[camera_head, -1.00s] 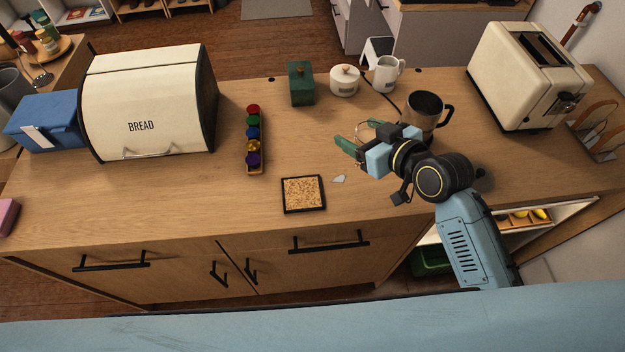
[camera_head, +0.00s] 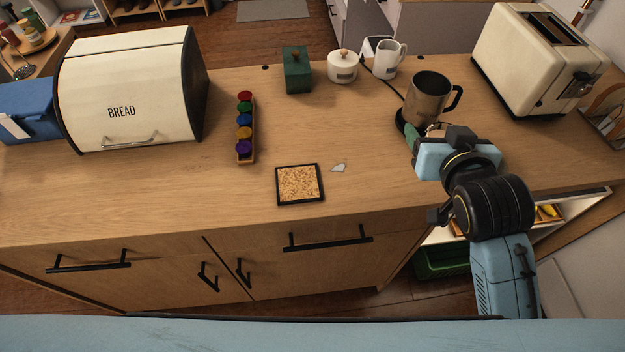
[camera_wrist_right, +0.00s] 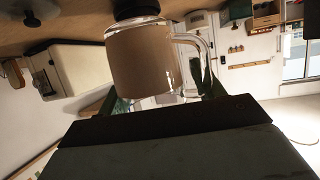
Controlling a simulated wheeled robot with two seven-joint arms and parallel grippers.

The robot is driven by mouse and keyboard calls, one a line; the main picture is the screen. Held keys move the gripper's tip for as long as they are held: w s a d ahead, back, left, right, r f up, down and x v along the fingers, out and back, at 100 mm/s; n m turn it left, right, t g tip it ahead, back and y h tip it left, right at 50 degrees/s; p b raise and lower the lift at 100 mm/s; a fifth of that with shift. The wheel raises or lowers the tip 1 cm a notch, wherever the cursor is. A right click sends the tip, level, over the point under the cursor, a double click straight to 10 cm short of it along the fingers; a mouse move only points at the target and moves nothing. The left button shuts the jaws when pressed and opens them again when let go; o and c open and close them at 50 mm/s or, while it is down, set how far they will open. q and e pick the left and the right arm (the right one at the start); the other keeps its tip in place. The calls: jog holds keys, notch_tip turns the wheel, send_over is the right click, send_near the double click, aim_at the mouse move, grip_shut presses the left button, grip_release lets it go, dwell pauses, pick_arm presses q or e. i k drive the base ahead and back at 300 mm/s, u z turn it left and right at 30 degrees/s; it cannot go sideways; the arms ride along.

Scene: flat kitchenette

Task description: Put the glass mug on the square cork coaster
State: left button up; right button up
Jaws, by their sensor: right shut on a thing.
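The square cork coaster (camera_head: 300,184), with a dark rim, lies near the counter's front edge in the head view, with nothing on it. The glass mug (camera_wrist_right: 143,62) is clear with a side handle; it fills the upper middle of the right wrist view. My right gripper (camera_head: 424,136) is shut on it, right of the coaster and just in front of the metal jug. In the head view the gripper and wrist hide most of the mug. I cannot tell whether the mug touches the counter. My left gripper is not in view.
The metal jug (camera_head: 428,99) stands behind my right gripper, the toaster (camera_head: 533,60) farther right. A pale flat scrap (camera_head: 338,167) lies just right of the coaster. A rack of coloured capsules (camera_head: 245,128) stands left of it. The counter in front of the jar (camera_head: 342,66) is clear.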

aim_at(294, 186)
jog(key=z, duration=2.2)
jog(key=k, duration=1.1)
jog(key=u, duration=1.8)
jog(key=i, duration=0.5)
